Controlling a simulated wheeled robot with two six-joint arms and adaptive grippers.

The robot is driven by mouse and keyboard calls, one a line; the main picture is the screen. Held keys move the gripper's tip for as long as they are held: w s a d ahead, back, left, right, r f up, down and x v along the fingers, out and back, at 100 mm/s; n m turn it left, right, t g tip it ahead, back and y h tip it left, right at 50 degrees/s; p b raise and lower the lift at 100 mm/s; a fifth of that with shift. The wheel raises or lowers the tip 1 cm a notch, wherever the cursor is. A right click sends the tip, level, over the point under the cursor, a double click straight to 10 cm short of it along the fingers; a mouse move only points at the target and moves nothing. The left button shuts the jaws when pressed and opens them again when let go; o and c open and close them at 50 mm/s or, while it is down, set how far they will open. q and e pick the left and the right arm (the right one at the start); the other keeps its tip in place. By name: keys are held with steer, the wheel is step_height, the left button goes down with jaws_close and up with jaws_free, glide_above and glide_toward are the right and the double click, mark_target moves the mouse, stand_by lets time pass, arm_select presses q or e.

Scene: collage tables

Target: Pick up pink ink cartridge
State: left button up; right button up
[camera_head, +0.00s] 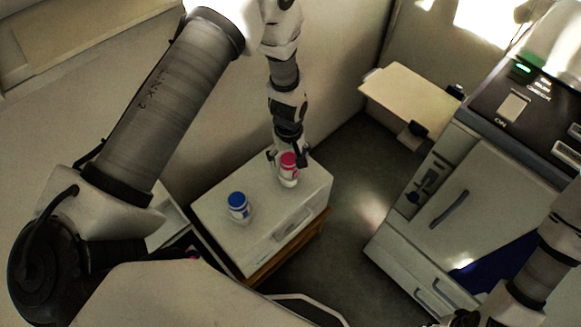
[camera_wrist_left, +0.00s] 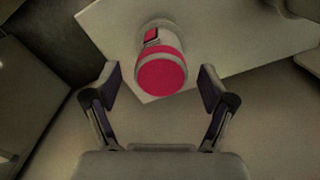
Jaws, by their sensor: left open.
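The pink ink cartridge (camera_head: 288,168) is a small white bottle with a pink cap. It stands on the white cabinet top (camera_head: 262,190) in the head view. In the left wrist view the cartridge (camera_wrist_left: 161,68) shows its pink cap towards me, ahead of and between the fingers. My left gripper (camera_head: 285,157) is open at the cartridge, with its fingers apart on either side in the left wrist view (camera_wrist_left: 160,88). No contact shows between the fingers and the cartridge.
A bottle with a blue cap (camera_head: 239,206) stands on the same cabinet top, left of the pink one. A large printer-like machine (camera_head: 470,180) stands at the right, with a tray (camera_head: 408,100) sticking out. The wall is close behind the cabinet.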

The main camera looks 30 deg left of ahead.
arm_select(q)
steer(key=shift+f, duration=0.7)
steer(key=shift+s+r, duration=0.1)
steer(key=shift+c, duration=1.1)
jaws_close()
